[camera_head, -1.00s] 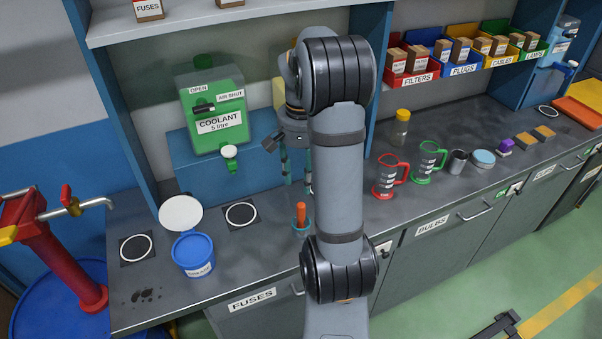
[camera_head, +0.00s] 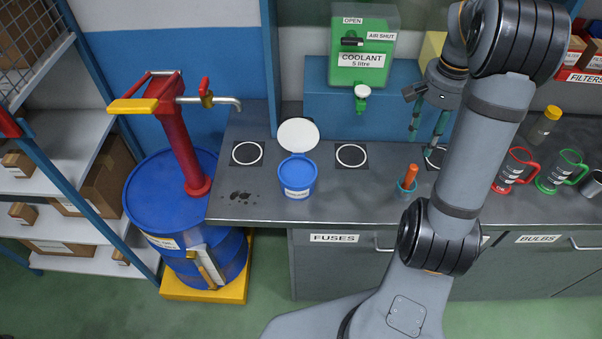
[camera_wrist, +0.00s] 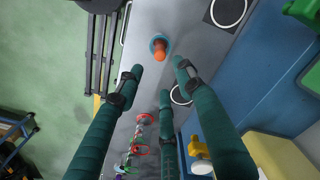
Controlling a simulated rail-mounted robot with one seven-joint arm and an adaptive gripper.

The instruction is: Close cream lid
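The round cream lid (camera_head: 298,135) stands raised at the back of a small blue tub (camera_head: 297,178) on the bench. The tub is open, and the lid looks joined to it at the rear rim. My gripper (camera_head: 428,125) hangs over the bench to the right of the tub, well apart from it. In the wrist view, the dark green fingers of my gripper (camera_wrist: 158,75) are spread with nothing between them. The tub and lid do not show in the wrist view.
A teal cup with an orange-handled tool (camera_head: 408,182) stands between tub and gripper; the wrist view shows it beyond the fingertips. A green coolant tank (camera_head: 362,50) sits behind. A blue drum (camera_head: 165,200) with a red pump stands left.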

